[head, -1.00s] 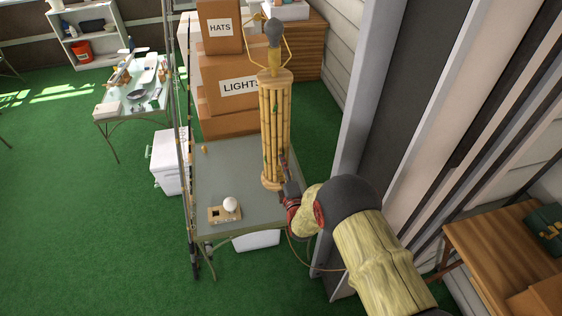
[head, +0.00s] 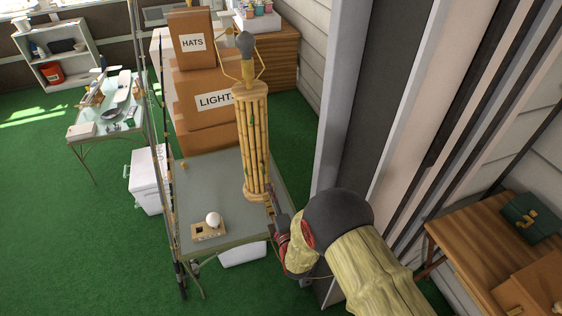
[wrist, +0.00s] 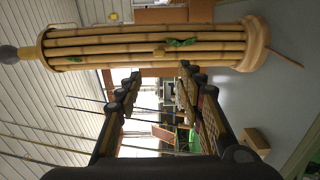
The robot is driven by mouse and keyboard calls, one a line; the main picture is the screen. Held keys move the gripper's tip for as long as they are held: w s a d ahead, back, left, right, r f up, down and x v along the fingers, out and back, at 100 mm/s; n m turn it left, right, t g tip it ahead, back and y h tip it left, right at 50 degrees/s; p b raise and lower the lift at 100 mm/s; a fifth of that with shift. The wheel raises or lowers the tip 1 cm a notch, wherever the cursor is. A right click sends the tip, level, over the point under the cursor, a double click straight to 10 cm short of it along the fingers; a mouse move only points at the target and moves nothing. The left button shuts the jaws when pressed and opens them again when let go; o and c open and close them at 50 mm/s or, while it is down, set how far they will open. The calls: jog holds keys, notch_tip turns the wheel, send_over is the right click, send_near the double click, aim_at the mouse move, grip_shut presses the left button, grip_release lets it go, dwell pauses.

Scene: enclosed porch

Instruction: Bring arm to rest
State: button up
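My arm reaches in from the lower right of the head view. My gripper (head: 270,200) is beside the lower right of a bamboo lamp (head: 257,145), partly seen edge-on. In the wrist view my gripper (wrist: 158,82) has its two dark fingers spread apart, with an empty gap between them. The lamp (wrist: 150,46) lies across the top of that view, beyond the fingertips. Nothing is held. The lamp stands upright on a grey table (head: 220,185). Whether a fingertip touches the lamp is not clear.
A white ball (head: 213,219) sits by a wooden block (head: 200,233) on the table. Cardboard boxes (head: 205,125) stand behind. Thin rods (head: 160,150) rise at the table's left. A grey post (head: 350,110) is close to my arm. Green floor at left is open.

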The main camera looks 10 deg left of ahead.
jog(key=s+d+f+m+g+h, duration=0.1)
jog(key=s+f+m+g+h, duration=0.15)
jog(key=f, duration=0.45)
jog(key=s+d+f+m+g+h, duration=0.1)
jog(key=s+d+f+m+g, duration=0.15)
jog(key=f, duration=0.45)
jog(key=s+d+r+m+g+h, duration=0.1)
jog(key=s+d+m+g+h, duration=0.1)
jog(key=s+d+m+g, duration=0.25)
jog(key=s+d+r+m+h+p, duration=0.1)
jog(key=s+d+r+m, duration=0.4)
jog(key=r, duration=1.1)
jog(key=s+d+r+m+h+p, duration=0.1)
jog(key=s+d+r+m+p, duration=0.2)
jog(key=s+d+r, duration=0.6)
jog(key=s+d+r+m+h+p, duration=0.2)
jog(key=s+d+r+m, duration=0.5)
jog(key=d+r, duration=0.8)
notch_tip(320, 180, up, 8)
jog(key=shift+d+r+p, duration=0.25)
jog(key=shift+p, duration=0.3)
